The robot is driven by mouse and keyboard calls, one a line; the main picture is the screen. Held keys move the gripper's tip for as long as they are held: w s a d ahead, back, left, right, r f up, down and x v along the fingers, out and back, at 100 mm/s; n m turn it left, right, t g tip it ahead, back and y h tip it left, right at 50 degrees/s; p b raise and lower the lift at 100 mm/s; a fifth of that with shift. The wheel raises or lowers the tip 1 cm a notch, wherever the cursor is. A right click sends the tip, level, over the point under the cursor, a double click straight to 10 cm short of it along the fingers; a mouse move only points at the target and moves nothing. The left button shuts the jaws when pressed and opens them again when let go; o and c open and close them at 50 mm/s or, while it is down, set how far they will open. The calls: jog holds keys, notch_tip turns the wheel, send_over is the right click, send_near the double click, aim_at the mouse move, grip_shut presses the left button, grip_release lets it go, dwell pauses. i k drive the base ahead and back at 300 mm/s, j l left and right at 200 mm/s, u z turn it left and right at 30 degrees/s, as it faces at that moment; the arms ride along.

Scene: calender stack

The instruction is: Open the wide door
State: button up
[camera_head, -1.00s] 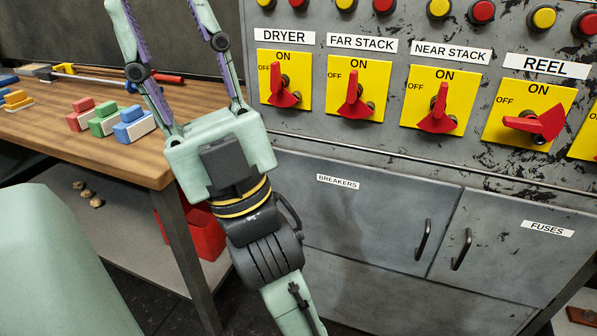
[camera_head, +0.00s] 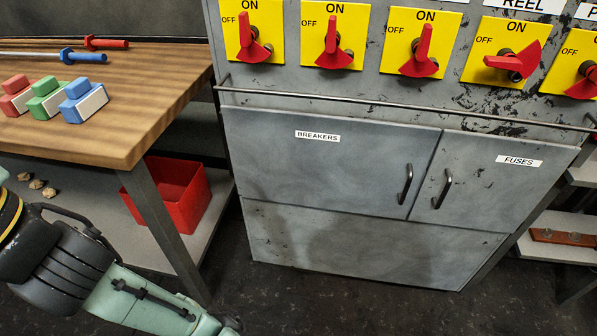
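The wide door (camera_head: 310,170) is the grey panel labelled BREAKERS, on the left of the cabinet's lower part. It is shut flat against the cabinet. Its dark vertical handle (camera_head: 405,184) is near its right edge. The narrower door (camera_head: 490,180), labelled FUSES, is beside it on the right and is also shut, with its handle (camera_head: 442,189) near its left edge. My arm shows at the lower left, apart from the doors. My gripper is outside the picture, so its state is hidden.
A horizontal rail (camera_head: 390,107) runs across the cabinet above the doors, below red rotary switches. A wooden workbench (camera_head: 150,100) with coloured blocks stands at the left, a red bin (camera_head: 180,200) beneath it. The dark floor before the cabinet is clear.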

aim_at(345, 164)
jog(key=k+l+z, duration=0.1)
jog(key=l+z, duration=0.7)
jog(key=k+j, duration=0.05)
jog(key=j, duration=0.05)
